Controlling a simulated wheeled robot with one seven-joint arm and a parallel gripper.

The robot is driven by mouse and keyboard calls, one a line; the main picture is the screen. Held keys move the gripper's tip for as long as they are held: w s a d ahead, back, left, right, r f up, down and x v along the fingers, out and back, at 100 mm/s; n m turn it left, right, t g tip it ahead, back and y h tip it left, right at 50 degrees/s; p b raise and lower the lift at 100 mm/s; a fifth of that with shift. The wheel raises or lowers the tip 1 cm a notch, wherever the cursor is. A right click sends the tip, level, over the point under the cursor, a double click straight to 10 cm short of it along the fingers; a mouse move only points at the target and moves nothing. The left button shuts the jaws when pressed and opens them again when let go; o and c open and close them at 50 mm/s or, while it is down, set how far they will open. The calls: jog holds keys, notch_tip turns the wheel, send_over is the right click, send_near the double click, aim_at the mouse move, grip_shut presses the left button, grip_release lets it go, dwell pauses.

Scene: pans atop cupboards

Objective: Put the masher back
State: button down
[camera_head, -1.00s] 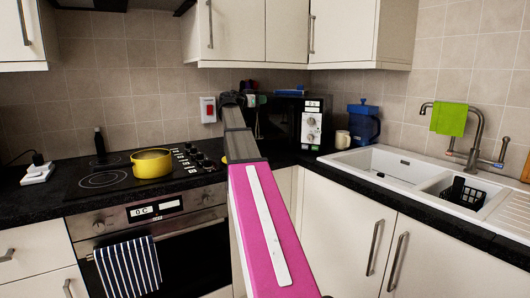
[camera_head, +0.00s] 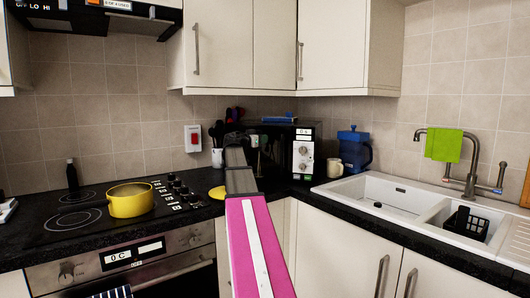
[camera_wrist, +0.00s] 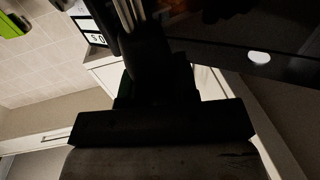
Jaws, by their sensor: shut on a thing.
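My gripper (camera_head: 243,138) is at the back corner of the counter, in front of the microwave's left side and just right of the utensil pot. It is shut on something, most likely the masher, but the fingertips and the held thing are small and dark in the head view. In the wrist view my gripper (camera_wrist: 155,75) is a dark shape, with pale metal rods, perhaps the masher (camera_wrist: 128,14), at the top edge. A white utensil pot (camera_head: 217,158) with dark utensils stands at the back wall.
A black microwave (camera_head: 302,152) stands right of my gripper, with a cream mug (camera_head: 334,167) and blue jug (camera_head: 354,150) beyond. A yellow pan (camera_head: 130,203) sits on the hob (camera_head: 60,222). A yellow lid-like disc (camera_head: 217,192) lies near my arm. The sink (camera_head: 385,190) is at right.

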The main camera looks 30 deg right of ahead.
jog(key=shift+s+d+f, duration=0.15)
jog(key=shift+d+f, duration=0.15)
jog(key=shift+f, duration=0.55)
jog(key=shift+s+d+f, duration=0.1)
jog(key=shift+d+f, duration=0.15)
jog(key=shift+f, duration=0.65)
jog(key=shift+s+d+f, duration=0.15)
jog(key=shift+d+f, duration=0.15)
jog(key=shift+f, duration=0.55)
jog(key=c, duration=0.9)
grip_release()
jog(key=shift+f, duration=0.1)
jog(key=v, duration=1.2)
